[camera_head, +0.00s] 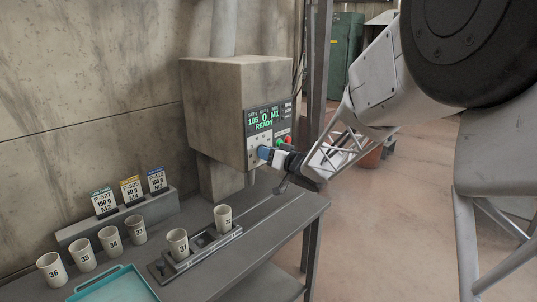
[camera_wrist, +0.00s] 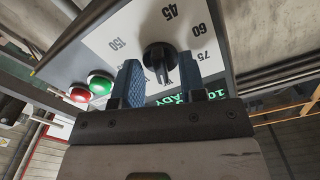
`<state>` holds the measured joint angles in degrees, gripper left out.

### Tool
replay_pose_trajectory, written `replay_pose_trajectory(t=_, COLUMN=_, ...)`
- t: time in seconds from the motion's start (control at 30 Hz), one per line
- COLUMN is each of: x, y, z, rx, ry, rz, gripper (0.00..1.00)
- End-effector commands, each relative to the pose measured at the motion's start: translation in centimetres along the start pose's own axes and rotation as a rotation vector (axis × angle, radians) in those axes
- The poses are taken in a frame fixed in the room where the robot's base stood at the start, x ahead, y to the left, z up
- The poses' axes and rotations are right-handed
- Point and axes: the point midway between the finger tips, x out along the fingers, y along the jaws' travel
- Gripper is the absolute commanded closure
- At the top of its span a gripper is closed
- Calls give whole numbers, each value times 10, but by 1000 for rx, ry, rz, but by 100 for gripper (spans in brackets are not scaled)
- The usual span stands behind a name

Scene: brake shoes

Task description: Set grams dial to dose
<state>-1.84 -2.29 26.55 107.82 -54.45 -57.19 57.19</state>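The grams dial is a black knob (camera_wrist: 160,56) on a white scale plate; 45, 60, 75 and 150 are readable around it in the wrist view. My gripper (camera_wrist: 160,70) has its two blue fingers on either side of the knob, open, with gaps visible. In the head view my gripper (camera_head: 266,153) reaches the front of the dispenser box (camera_head: 222,95) and hides most of the dial. The display (camera_head: 264,119) shows about 105, 0, M1 and READY. Three dose cards stand on a ledge: P-527 (camera_head: 104,202) reading 150 g, P-305 (camera_head: 131,189) and P-412 (camera_head: 157,180).
Red and green buttons (camera_wrist: 90,88) sit beside the dial plate. Several numbered cups (camera_head: 109,240) stand on the grey bench (camera_head: 262,236); two more stand in a metal rack (camera_head: 198,250). A teal tray (camera_head: 115,285) lies at the front. Open floor is to the right.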

Motion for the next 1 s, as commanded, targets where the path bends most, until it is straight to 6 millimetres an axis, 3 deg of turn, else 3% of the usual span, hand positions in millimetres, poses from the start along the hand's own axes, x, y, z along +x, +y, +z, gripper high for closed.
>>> replay_pose_trajectory(t=0.47, x=-8, y=0, z=-1, rx=-1, ry=1, rz=0, gripper=62)
replay_pose_trajectory(t=1.0, x=-69, y=0, z=-1, rx=-1, ry=1, rz=1, gripper=62)
